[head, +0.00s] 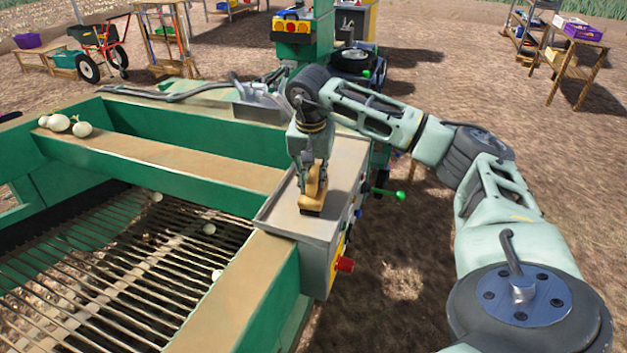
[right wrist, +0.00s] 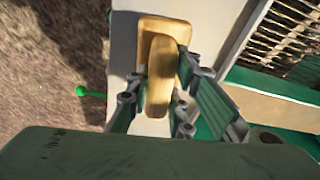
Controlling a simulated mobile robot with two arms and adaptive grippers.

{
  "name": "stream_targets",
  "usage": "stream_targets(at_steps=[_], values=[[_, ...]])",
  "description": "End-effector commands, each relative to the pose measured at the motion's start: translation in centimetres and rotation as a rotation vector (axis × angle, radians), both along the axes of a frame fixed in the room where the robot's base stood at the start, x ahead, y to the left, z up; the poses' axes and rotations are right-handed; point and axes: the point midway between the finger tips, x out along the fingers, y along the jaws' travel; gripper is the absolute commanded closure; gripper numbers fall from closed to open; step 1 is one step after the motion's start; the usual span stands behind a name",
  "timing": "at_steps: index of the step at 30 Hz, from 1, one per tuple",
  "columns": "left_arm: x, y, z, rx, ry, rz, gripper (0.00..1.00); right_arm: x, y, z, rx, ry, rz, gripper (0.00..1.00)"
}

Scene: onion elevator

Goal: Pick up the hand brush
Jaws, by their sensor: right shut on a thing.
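The hand brush (head: 312,200) has a yellow-tan wooden body with a dark underside. It is on the grey metal top of the control box (head: 345,183), near its front end; I cannot tell whether it still touches the top. My right gripper (head: 313,178) reaches down over it and is shut on its handle. In the right wrist view the brush (right wrist: 163,60) shows as a handle over a wider block, with the right gripper's fingers (right wrist: 158,105) on both sides of the handle. My left gripper is not in view.
The green machine frame (head: 190,163) with a bar grate (head: 110,270) lies left of the box. Several onions (head: 82,129) lie on the frame and grate. A red knob (head: 345,264) and a green-tipped lever (head: 400,195) stick out from the box. Shelves stand farther back.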

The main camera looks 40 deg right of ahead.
Motion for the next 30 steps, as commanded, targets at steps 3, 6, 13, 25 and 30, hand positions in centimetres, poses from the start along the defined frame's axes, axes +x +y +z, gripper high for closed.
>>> stream_targets(at_steps=[3, 6, 13, 25, 30], values=[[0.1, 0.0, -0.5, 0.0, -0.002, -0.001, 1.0, 0.2, 0.0, 0.9, 0.001, -0.007, 0.0, 1.0], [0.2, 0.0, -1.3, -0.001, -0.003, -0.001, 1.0, 0.2, 0.0, 2.2, 0.001, -0.009, 0.0, 1.0], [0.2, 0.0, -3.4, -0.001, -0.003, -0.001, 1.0, -2.5, -1.5, 5.6, -0.002, -0.007, -0.002, 1.0], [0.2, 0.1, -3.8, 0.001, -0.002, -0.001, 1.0, -8.7, -4.6, 10.3, -0.001, -0.004, -0.003, 1.0], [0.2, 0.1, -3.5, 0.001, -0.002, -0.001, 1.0, -9.8, -5.2, 11.0, -0.001, -0.004, -0.002, 1.0]])
